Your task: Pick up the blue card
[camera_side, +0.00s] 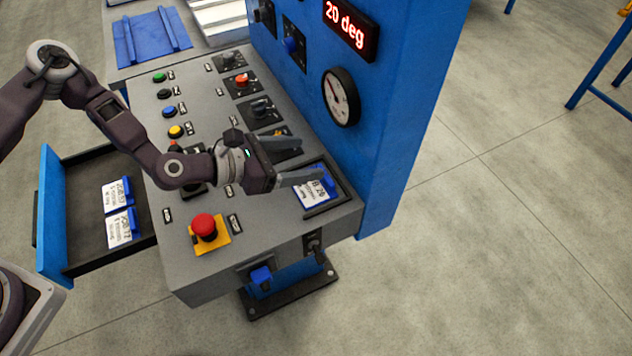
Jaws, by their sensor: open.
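A blue card (316,194) with a white printed label lies in a dark-rimmed holder at the right end of the grey sloping panel. Only part of its print can be read. My gripper (304,160) is open, its two fingers pointing right. The nearer finger overlaps the card's upper part in the picture and hides some of it. The farther finger is up and to the left of the card. Nothing shows between the fingers. I cannot tell how high the gripper is above the card, or whether it touches it.
An open drawer (58,215) at left holds two white-labelled cards with blue tabs (119,195). A red emergency button (204,226) on a yellow plate stands in front of my gripper. Buttons and knobs fill the panel behind. A blue upright cabinet (400,90) with a gauge (341,97) rises at right.

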